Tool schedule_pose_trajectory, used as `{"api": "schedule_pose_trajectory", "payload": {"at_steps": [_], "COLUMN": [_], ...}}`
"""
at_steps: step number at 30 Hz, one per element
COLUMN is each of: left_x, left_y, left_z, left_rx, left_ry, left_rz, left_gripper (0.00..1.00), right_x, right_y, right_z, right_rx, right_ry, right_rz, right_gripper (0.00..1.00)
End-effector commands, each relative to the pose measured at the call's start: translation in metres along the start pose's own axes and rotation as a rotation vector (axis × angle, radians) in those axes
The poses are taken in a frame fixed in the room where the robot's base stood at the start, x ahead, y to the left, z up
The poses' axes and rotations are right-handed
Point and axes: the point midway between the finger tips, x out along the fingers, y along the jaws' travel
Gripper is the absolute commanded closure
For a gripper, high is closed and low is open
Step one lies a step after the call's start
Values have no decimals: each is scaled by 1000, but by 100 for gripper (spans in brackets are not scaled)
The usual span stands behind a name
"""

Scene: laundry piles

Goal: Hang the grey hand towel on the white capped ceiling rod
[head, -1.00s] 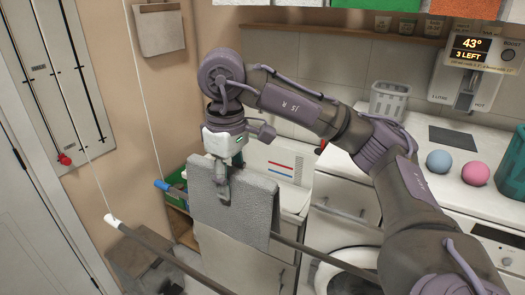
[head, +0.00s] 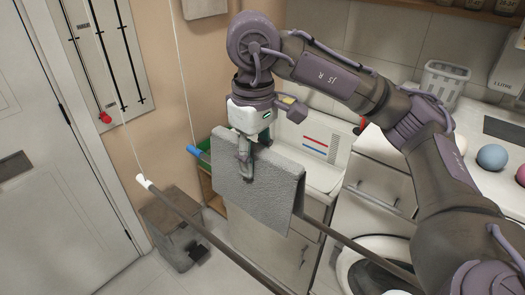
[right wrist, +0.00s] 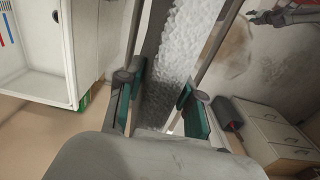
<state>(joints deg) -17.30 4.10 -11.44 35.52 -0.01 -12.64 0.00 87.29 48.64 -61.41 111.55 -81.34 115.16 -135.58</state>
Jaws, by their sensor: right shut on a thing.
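The grey hand towel (head: 262,190) hangs in folded layers from my right gripper (head: 245,172), which is shut on its upper part. In the right wrist view the towel (right wrist: 172,60) runs between the green-padded fingers (right wrist: 163,105). The white-capped rod (head: 195,222) has its white cap (head: 143,181) to the left of the towel and slants down to the lower right. The towel is apart from it in the picture. A blue-capped rod (head: 345,242) passes behind the towel's front layer. I cannot tell whether the towel touches it.
A thin cord (head: 122,110) rises from the white cap. A white cabinet (head: 262,245) stands behind the towel, with a washer (head: 375,262) to its right. A grey bin (head: 175,225) stands on the floor below the white cap. The floor at lower left is clear.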

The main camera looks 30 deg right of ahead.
Motion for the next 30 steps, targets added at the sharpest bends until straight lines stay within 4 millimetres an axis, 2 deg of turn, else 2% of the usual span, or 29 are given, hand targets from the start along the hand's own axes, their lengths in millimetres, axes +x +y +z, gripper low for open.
{"api": "schedule_pose_trajectory", "payload": {"at_steps": [16, 30], "left_x": [-6, -26], "left_y": [-6, -8], "left_z": [-3, -3], "left_rx": [5, 2], "left_ry": [4, 1], "left_rz": [-6, -9], "left_gripper": [60, 60], "right_x": [-1, -3], "right_y": [-45, -82], "right_z": [0, 0], "right_rx": [-3, -2], "right_ry": [0, 0], "right_rz": [0, 0], "right_gripper": [100, 100]}}
